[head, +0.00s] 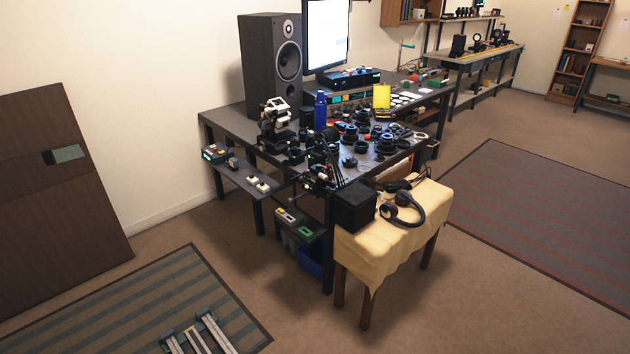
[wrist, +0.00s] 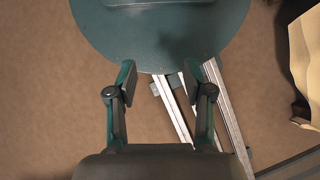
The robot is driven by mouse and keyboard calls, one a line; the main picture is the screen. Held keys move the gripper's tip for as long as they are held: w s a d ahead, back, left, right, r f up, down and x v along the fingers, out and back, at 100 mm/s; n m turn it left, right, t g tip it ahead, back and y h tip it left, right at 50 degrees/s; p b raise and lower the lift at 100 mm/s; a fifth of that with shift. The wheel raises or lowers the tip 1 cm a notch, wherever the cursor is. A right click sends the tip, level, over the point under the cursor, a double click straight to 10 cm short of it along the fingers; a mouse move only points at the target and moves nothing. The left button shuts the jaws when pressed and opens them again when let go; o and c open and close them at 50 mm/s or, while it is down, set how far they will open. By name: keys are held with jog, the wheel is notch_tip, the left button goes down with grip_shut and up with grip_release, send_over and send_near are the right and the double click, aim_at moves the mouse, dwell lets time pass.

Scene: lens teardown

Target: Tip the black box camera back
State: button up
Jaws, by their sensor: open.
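A black box (head: 354,207), which looks like the black box camera, stands upright on the left end of a small cloth-covered table (head: 385,243) in the head view. No lens or other detail can be made out on it at this size. My gripper (wrist: 159,82) is open and empty in the wrist view, with bare floor and my own base below it. The gripper does not show in the head view. The black box is not in the wrist view; only part of a pale cloth (wrist: 306,55) shows at its right edge.
Headphones (head: 402,208) lie right of the box. Behind stands a crowded dark desk (head: 228,122) with lenses, a blue bottle (head: 320,111), a speaker (head: 270,62) and a monitor (head: 327,35). Low side shelves stand left of the cloth-covered table. Open floor (head: 290,320) lies in front.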

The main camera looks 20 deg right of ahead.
jog(key=shift+o, duration=1.3)
jog(key=shift+r, duration=0.2)
jog(key=m+t+p, duration=0.7)
jog(key=m+p, duration=0.5)
jog(key=m, duration=0.2)
send_near(323, 175)
notch_tip(323, 175, down, 9)
jog(key=p, duration=0.2)
jog(key=shift+w+p, duration=0.15)
jog(key=shift+p, duration=0.15)
